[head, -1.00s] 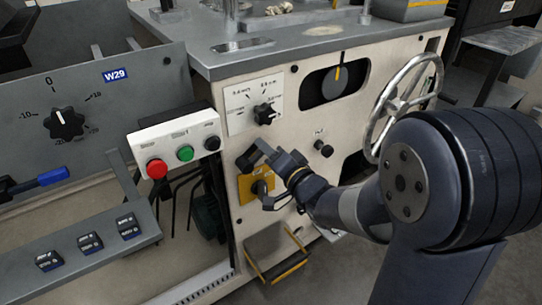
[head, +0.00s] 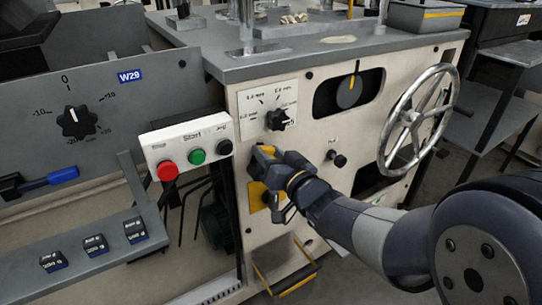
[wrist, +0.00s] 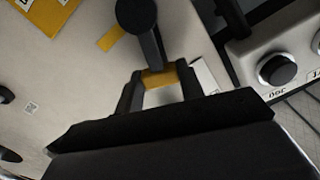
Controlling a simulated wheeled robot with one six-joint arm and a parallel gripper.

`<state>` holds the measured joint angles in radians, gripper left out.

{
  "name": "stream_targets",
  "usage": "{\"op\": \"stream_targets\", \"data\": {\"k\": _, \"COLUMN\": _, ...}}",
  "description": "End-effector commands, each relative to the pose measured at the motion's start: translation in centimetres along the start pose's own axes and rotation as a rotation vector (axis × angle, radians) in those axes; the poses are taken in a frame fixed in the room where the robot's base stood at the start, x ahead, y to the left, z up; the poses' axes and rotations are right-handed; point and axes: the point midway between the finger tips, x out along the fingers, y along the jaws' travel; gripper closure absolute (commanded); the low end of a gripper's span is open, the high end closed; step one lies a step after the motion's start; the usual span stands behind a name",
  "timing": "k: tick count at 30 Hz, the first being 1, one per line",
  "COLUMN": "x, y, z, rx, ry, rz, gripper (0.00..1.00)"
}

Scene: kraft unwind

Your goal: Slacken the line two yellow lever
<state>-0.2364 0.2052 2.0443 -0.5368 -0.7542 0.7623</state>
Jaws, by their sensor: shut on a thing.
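The yellow lever (wrist: 158,78) has a dark arm running up to a round dark hub (wrist: 137,15) in the wrist view. Its yellow end lies between the two fingers of my gripper (wrist: 161,85), which is shut on it. In the head view my gripper (head: 268,166) is at the front panel of the pale machine, above a yellow plate (head: 257,197). A small yellow piece (head: 266,150) shows at the gripper's upper side. My gripper hides much of the lever there. I cannot read any line label at the lever.
A black selector knob (head: 279,118) sits above my gripper. A small black knob (head: 338,158) and a handwheel (head: 418,117) are to the right. A button box (head: 187,146) with red and green buttons is to the left. A yellow-edged pedal (head: 290,270) sits below.

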Motion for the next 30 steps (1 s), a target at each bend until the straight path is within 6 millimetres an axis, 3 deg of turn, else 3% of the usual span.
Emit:
{"op": "stream_targets", "data": {"k": 14, "x": -0.05, "y": -0.01, "z": 0.13, "rx": -0.011, "ry": -0.003, "rz": 0.002, "gripper": 1.0}}
{"op": "stream_targets", "data": {"k": 15, "x": -0.05, "y": -0.01, "z": 0.13, "rx": -0.011, "ry": -0.003, "rz": 0.002, "gripper": 0.6}}
{"op": "stream_targets", "data": {"k": 22, "x": -0.02, "y": -0.03, "z": 0.07, "rx": -0.011, "ry": -0.002, "rz": 0.001, "gripper": 0.42}}
{"op": "stream_targets", "data": {"k": 30, "x": -0.18, "y": -0.05, "z": -0.02, "rx": -0.011, "ry": -0.001, "rz": 0.001, "gripper": 0.42}}
